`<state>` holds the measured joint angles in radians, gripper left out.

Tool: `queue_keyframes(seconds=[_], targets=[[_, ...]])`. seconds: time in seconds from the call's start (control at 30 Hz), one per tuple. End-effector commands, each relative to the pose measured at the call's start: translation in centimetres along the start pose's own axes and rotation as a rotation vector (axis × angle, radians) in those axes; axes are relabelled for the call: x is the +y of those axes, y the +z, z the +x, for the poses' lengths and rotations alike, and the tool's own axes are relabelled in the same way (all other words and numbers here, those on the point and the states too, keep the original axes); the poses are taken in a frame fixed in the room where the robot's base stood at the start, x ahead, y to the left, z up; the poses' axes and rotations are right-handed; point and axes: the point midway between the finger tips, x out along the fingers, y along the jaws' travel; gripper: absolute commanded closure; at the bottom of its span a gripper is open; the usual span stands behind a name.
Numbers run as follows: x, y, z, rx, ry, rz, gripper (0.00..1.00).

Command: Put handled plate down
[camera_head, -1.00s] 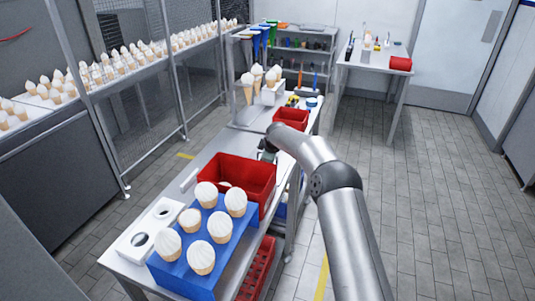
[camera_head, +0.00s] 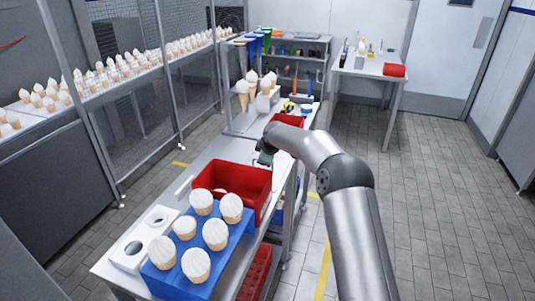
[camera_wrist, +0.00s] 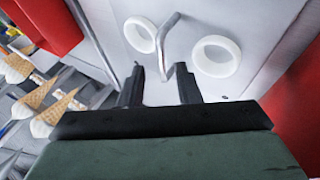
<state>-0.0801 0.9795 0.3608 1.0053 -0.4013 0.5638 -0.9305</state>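In the wrist view, a pale grey plate-like surface carries two white rings (camera_wrist: 216,56) and a bent metal handle (camera_wrist: 166,40). My gripper (camera_wrist: 160,88) has its two dark fingers apart, one on each side of the handle's near end. I see no finger clearly pressing on the handle. In the head view, my gripper (camera_head: 264,157) is low over the metal table, between the large red bin and a smaller red bin behind it. The plate is hidden or too small to make out there.
The large red bin (camera_head: 228,178) is close in front of my gripper, and the small red bin (camera_head: 290,119) is behind. A blue holder (camera_head: 215,262) with several cones and a white two-hole block (camera_head: 140,240) stand nearer. Cones in a stand (camera_head: 252,104) are at the back.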

Motion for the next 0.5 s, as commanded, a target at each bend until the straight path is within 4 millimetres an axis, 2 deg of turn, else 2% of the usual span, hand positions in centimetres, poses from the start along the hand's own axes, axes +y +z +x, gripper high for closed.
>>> queue_keyframes(seconds=[0.1,0.23,0.33,0.5], targets=[[0.0,0.0,-2.8,0.001,0.003,0.000,0.70],[-0.1,0.0,-5.2,0.000,0.002,-0.001,0.70],[0.0,0.0,-6.5,0.000,0.002,0.000,0.70],[-0.1,0.0,-7.6,0.000,0.000,0.000,0.70]])
